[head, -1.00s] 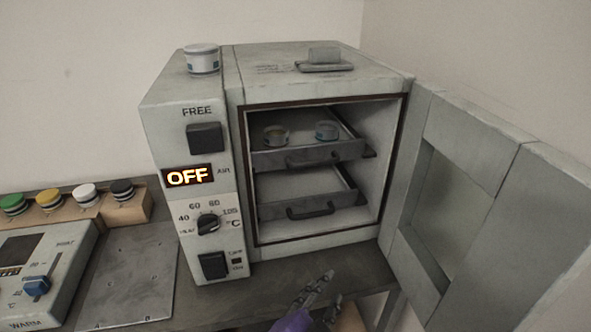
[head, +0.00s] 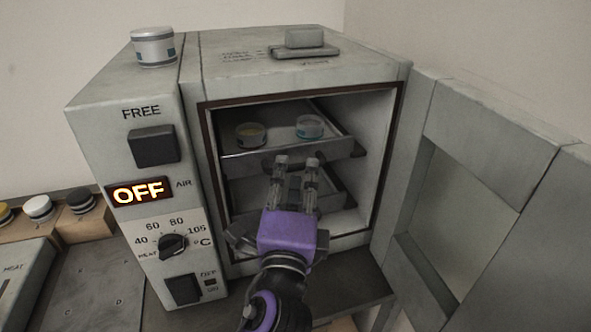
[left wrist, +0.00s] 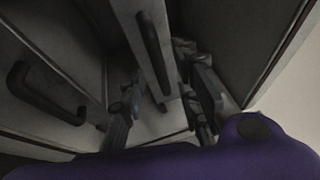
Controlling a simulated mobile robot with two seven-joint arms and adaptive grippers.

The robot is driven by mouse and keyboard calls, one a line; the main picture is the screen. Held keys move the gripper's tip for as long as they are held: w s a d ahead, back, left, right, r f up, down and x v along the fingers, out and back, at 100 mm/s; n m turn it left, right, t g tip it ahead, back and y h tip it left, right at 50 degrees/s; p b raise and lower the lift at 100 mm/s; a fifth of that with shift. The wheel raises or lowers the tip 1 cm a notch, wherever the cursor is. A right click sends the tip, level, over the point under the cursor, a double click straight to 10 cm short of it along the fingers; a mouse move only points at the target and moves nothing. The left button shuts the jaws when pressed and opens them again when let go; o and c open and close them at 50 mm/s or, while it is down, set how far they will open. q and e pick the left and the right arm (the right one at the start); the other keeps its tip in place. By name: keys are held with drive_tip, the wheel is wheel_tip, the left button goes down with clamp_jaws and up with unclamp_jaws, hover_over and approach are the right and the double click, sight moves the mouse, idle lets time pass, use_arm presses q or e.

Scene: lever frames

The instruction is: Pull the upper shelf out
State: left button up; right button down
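The upper shelf (head: 242,164) is a grey metal tray inside the open oven, carrying two small round dishes, one with yellowish contents (head: 251,134) and one with a teal band (head: 310,127). My left gripper (head: 297,159) is in front of its front panel and hides most of its handle. Its fingers are apart. In the left wrist view, a dark bar handle (left wrist: 153,52) lies between the open fingers (left wrist: 160,65), with no clear grip on it. Another handle (left wrist: 42,95) shows to the left there. My right gripper is not in view.
The lower shelf (head: 330,190) is partly hidden behind my gripper. The oven door (head: 480,135) stands open at the right. A control panel (head: 150,215) reading OFF is at the left. A jar (head: 153,46) stands on top.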

use_arm(q)
drive_tip(key=shift+x, duration=0.85)
clamp_jaws()
